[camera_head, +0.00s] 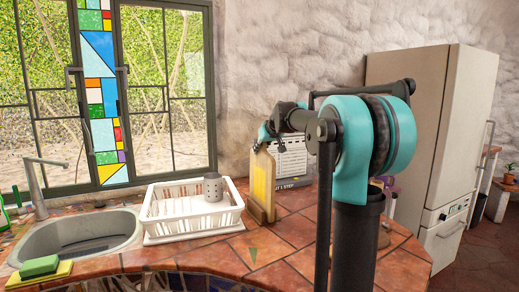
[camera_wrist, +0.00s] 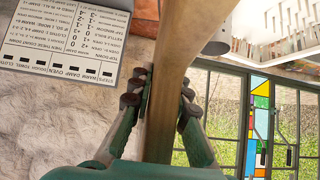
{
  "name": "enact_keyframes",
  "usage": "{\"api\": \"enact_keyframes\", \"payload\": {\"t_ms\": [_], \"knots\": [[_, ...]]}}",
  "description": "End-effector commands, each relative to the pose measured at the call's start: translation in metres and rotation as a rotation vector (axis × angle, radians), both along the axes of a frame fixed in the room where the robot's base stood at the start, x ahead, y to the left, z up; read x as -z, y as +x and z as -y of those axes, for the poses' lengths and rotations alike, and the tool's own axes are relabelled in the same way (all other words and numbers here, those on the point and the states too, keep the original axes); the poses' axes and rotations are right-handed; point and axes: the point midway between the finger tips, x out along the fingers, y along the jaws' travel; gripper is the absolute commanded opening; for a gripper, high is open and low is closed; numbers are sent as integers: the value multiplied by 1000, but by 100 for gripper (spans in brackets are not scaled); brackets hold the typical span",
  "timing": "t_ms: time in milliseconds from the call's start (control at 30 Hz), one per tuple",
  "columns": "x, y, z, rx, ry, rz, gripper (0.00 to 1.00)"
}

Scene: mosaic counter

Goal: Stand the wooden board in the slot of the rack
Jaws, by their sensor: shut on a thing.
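The wooden board (camera_head: 270,190) is upright at the right end of the white rack (camera_head: 165,228). Its broad face has a yellow area, and its lower edge is close to the tiled counter; I cannot tell if it touches. My gripper (camera_head: 268,132) is at the board's top, shut on it. In the wrist view my gripper (camera_wrist: 162,100) has a finger on each side of the board (camera_wrist: 175,60), which runs away from me edge-on. The rack (camera_wrist: 285,18) shows at the upper right there. The rack's slot is not clearly visible.
A grey perforated cup (camera_head: 213,187) stands in the rack's right part. A white printed panel (camera_head: 292,157) is behind the board. A sink (camera_head: 80,236) and a green sponge (camera_head: 39,266) are at left. Bare counter (camera_head: 240,252) lies in front.

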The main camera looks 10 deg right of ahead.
Motion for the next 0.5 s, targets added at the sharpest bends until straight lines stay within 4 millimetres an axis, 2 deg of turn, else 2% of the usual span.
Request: {"api": "enact_keyframes", "payload": {"t_ms": [100,133,300,500], "knots": [[-1,0,0,0,0,1,0],[-1,0,0,0,0,1,19],[0,0,0,0,0,1,40],[0,0,0,0,0,0,41]]}}
